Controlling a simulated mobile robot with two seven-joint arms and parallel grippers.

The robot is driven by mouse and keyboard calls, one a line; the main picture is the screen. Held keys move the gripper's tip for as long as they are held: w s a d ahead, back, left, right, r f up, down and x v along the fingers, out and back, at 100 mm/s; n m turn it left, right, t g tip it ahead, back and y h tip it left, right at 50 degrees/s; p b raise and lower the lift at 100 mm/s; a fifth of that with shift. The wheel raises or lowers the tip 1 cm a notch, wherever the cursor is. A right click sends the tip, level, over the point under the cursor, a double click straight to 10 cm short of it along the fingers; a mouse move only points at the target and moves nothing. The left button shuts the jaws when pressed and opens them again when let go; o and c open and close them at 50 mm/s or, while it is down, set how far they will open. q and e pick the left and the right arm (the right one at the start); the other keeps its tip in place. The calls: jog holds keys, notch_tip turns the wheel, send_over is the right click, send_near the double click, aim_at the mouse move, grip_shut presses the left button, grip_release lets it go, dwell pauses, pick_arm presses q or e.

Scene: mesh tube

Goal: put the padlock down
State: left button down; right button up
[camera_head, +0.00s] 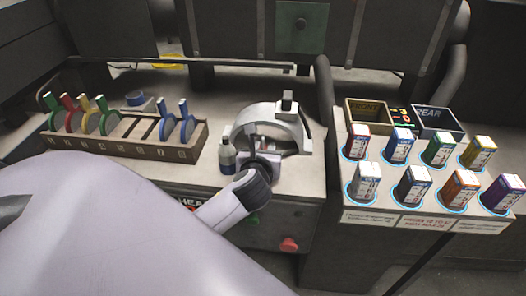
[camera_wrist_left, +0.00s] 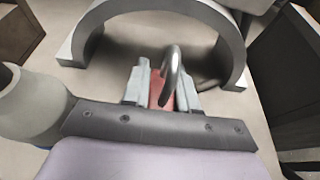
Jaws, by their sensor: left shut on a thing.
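My left gripper (camera_wrist_left: 160,84) is shut on a red padlock (camera_wrist_left: 158,96) with a curved metal shackle (camera_wrist_left: 171,72). The padlock's red body sits between the two pale fingers, and part of it is hidden by them. In the head view my left arm comes in from the lower left and the left gripper (camera_head: 268,152) is at the opening of a white arch-shaped device (camera_head: 270,113). The padlock is too small and covered there to make out clearly. In the wrist view the arch (camera_wrist_left: 155,10) curves around the far side of the fingers. I cannot tell whether the padlock touches the worktop.
A small bottle (camera_head: 227,157) stands close left of the gripper. A brown rack (camera_head: 120,143) with several coloured-handled tools is on the left. On the right a stand (camera_head: 400,219) carries several coloured boxes and two bins, marked FRONT (camera_head: 369,108) and REAR (camera_head: 433,113).

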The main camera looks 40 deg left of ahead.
pick_arm(q)
jog(key=c, duration=0.9)
grip_release()
jog(key=shift+f, duration=0.15)
